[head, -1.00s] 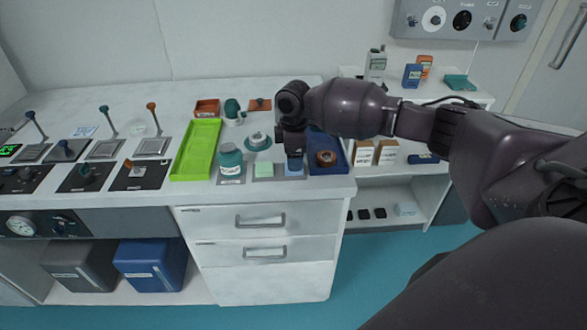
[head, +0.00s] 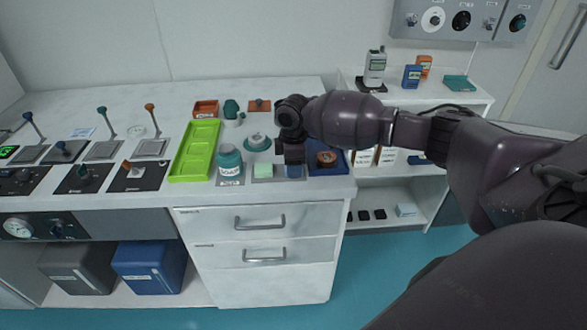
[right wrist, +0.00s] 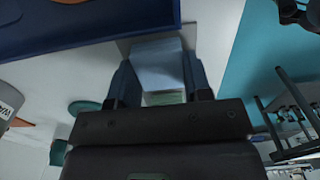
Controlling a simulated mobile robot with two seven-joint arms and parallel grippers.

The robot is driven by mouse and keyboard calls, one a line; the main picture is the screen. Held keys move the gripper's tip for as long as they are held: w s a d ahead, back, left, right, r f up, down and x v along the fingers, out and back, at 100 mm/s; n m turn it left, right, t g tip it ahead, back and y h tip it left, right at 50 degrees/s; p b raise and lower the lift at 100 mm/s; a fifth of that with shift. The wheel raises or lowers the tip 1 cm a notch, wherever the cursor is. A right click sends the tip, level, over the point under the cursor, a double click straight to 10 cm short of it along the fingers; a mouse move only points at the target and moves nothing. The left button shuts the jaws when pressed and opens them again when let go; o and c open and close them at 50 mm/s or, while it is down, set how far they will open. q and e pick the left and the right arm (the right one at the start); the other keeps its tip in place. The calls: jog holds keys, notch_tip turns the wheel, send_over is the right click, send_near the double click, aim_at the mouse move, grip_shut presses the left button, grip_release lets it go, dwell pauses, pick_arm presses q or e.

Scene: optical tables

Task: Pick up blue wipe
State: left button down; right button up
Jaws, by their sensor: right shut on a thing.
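The blue wipe (head: 293,171) is a small light-blue block at the front of the counter, right of a pale green wipe (head: 263,170). My right gripper (head: 293,163) points down over it and hides part of it. In the right wrist view the blue wipe (right wrist: 158,66) sits between the two fingers of my right gripper (right wrist: 160,80), which are shut on it. The pale green wipe (right wrist: 164,98) shows just behind it there. I cannot tell if the blue wipe is clear of the counter. My left gripper is not in view.
A dark blue tray (head: 333,170) with a brown round item stands close on the right. A teal jar (head: 229,162) and a lime green tray (head: 193,150) stand to the left. A teal round dish (head: 257,143) is just behind. The counter's front edge is near.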

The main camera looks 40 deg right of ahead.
notch_tip(320, 180, up, 20)
jog(key=p, duration=0.2)
dwell(0.4)
